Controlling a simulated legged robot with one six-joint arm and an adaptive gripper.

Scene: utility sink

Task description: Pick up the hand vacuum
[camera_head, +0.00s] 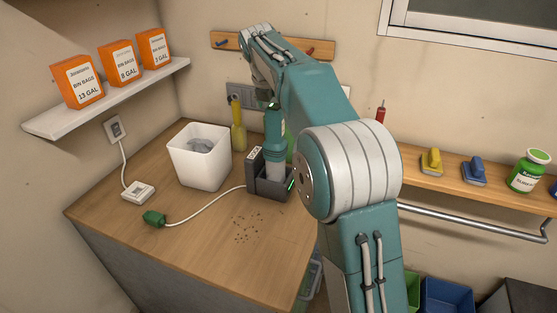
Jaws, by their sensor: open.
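The hand vacuum (273,148) is teal with a paler lower part. It stands upright in a dark charging dock (262,186) on the wooden counter. The dock has a small green light strip on its right side. My gripper (265,101) is open and points down at the top of the vacuum. My arm hides part of it, and I cannot tell whether the fingers touch the vacuum.
A white bin (198,168) and a yellow bottle (238,135) stand left of the dock. A white cord runs from the dock to a green plug (154,218). Dark crumbs (245,229) lie in front. A wall shelf (440,180) with brushes is at right.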

